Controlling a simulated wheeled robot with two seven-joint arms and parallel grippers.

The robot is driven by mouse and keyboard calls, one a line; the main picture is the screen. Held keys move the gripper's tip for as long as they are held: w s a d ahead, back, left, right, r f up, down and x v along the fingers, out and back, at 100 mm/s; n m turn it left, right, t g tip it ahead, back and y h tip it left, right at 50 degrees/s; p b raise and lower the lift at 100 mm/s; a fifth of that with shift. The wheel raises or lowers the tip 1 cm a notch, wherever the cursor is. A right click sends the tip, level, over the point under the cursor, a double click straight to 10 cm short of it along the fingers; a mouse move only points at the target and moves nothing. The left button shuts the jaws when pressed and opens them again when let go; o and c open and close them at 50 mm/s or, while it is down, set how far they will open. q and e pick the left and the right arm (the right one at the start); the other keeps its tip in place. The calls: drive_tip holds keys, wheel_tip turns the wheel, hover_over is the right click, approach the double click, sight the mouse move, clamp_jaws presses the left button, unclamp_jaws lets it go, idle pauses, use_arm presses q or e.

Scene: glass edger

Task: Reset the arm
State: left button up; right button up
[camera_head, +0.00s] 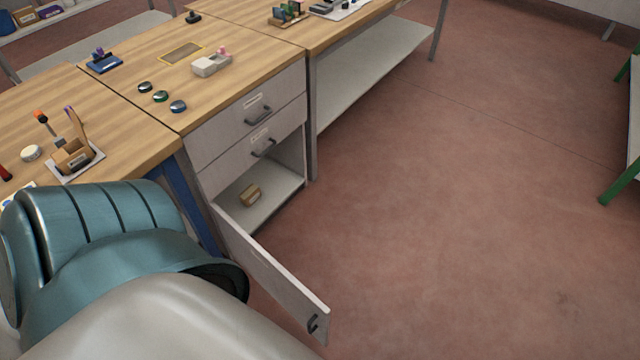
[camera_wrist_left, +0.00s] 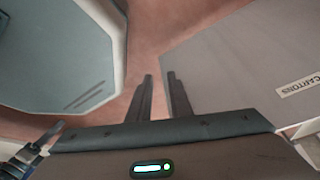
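My left gripper (camera_wrist_left: 159,95) shows in the left wrist view with its two fingers a small distance apart and nothing between them. Floor shows in the gap. A grey panel labelled CARTONS (camera_wrist_left: 240,62) is just right of the fingers, with no clear contact. In the head view my teal and white arm fills the lower left, and its gripper is out of sight. The lower cabinet door (camera_head: 272,268) stands swung out, with a dark handle (camera_head: 313,323) at its free end. My right gripper is in neither view.
A small brown box (camera_head: 251,195) sits in the open lower compartment. Two closed drawers with handles (camera_head: 258,115) are above it. The wooden bench top (camera_head: 150,60) carries several small items. The red-brown floor (camera_head: 470,200) is clear to the right.

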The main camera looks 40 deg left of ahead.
use_arm(q)
drive_tip(key=w+d+f+n, duration=0.2)
drive_tip(key=w+d+f, duration=0.4)
drive_tip(key=d+f, duration=0.5)
drive_tip(key=shift+d+f, duration=0.2)
drive_tip(key=shift+d, duration=0.6)
drive_tip(key=shift+s+a+n, duration=0.1)
drive_tip(key=shift+s+n, duration=0.05)
drive_tip(key=shift+n, duration=0.15)
